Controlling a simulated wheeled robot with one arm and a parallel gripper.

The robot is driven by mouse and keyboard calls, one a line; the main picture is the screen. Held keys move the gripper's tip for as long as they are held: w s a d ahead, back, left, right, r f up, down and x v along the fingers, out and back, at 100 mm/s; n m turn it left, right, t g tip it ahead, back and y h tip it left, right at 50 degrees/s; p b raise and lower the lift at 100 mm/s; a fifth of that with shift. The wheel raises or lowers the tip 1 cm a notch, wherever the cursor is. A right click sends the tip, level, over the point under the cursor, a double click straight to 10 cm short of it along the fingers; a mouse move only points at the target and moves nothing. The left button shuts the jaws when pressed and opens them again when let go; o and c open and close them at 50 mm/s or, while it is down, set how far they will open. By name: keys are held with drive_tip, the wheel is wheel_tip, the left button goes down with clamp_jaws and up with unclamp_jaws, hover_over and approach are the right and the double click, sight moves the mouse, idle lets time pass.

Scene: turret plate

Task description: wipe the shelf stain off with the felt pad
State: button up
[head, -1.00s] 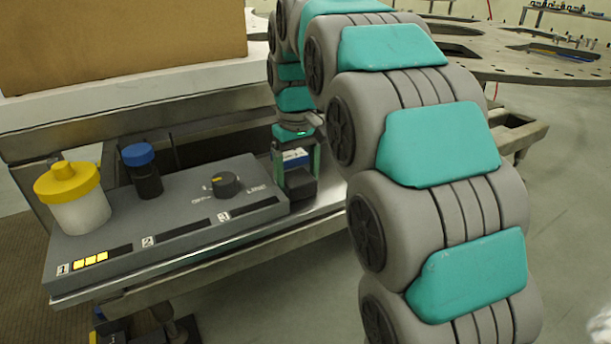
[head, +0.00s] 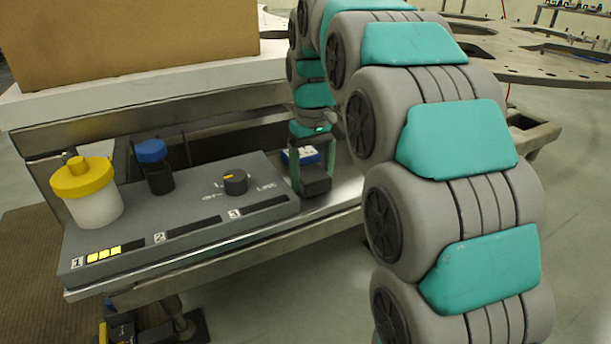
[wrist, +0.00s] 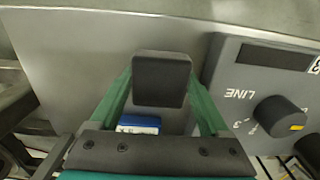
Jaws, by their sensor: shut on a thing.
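My gripper (wrist: 160,84) is shut on the dark felt pad (wrist: 161,70), with a green finger on each side of it. In the head view the pad (head: 315,181) is low over the metal shelf (head: 342,184), just right of the grey panel. I cannot tell whether it touches the shelf. I see no clear stain on the bare metal in either view. Any mark under the pad is hidden.
The grey panel (head: 205,232) with a dial (head: 235,181) is close on the left. A yellow-lidded jar (head: 95,208) and a blue-capped bottle (head: 159,176) stand on it. A blue-and-white box (wrist: 140,123) is close to the pad. Bare shelf lies beyond the pad (wrist: 100,40).

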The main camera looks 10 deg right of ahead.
drive_tip(key=shift+w+d+f, duration=0.1)
drive_tip(key=shift+w+d, duration=0.1)
drive_tip(key=shift+d, duration=0.5)
drive_tip(key=shift+w+d+f, duration=0.1)
drive_tip(key=shift+w+d, duration=0.15)
drive_tip(key=shift+d, duration=0.45)
drive_tip(key=shift+w+d, duration=0.2)
drive_tip(key=shift+d, duration=0.5)
drive_tip(key=shift+r, duration=0.1)
drive_tip(key=shift+r+p, duration=0.95)
drive_tip(key=shift+r, duration=1.95)
drive_tip(key=shift+r, duration=0.1)
wheel_tip(320, 180, up, 3)
drive_tip(key=shift+f, duration=0.1)
drive_tip(key=shift+s, duration=0.15)
